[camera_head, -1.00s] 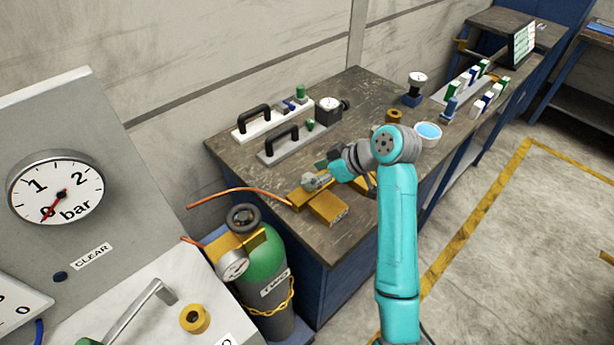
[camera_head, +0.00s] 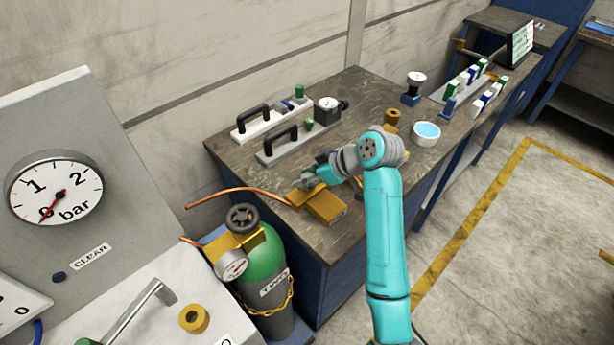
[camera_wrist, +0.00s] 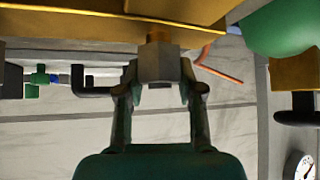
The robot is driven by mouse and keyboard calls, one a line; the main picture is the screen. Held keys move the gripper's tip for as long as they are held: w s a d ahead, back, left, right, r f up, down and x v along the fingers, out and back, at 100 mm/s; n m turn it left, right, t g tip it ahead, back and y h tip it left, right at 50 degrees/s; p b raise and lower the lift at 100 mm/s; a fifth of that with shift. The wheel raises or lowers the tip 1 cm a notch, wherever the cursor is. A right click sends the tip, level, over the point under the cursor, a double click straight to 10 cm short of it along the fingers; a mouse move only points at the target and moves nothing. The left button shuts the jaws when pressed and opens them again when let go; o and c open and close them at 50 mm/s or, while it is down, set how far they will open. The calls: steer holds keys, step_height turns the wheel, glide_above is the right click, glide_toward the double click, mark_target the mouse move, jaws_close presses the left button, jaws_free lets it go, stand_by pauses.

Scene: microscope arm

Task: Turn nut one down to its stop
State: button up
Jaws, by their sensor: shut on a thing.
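In the wrist view, a grey six-sided nut (camera_wrist: 159,64) sits on a brass threaded stub (camera_wrist: 159,35) that joins a brass block (camera_wrist: 60,27). My gripper (camera_wrist: 160,78) has its two fingers against opposite sides of the nut and is shut on it. In the head view, my gripper (camera_head: 308,180) is at the brass blocks (camera_head: 326,208) near the bench's front left corner. My gripper and wrist hide the nut there. I cannot tell the gap between nut and stop.
A copper pipe (camera_head: 240,191) runs left from the blocks. A green cylinder (camera_head: 265,265) with a dark handwheel stands beside the bench (camera_head: 345,255). Black-handled plates (camera_head: 283,146), a dial unit (camera_head: 328,108) and a white bowl (camera_head: 426,133) stand further back on the bench.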

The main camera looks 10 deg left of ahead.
steer(key=shift+m, duration=0.3)
steer(key=m+t+h, duration=0.1)
steer(key=m+t, duration=0.1)
steer(key=m, duration=0.1)
steer(key=shift+t+h, duration=0.3)
steer(key=shift+t, duration=0.1)
steer(key=m+t+h, duration=0.1)
steer(key=m, duration=0.2)
steer(key=m+t+h, duration=0.1)
steer(key=m+h, duration=0.1)
steer(key=m, duration=0.1)
steer(key=shift+w+d+t, duration=0.1)
steer(key=shift+t, duration=0.2)
steer(key=shift+m+h, duration=0.3)
steer(key=shift+h, duration=0.1)
steer(key=o, duration=1.2)
steer(key=shift+c, duration=0.2)
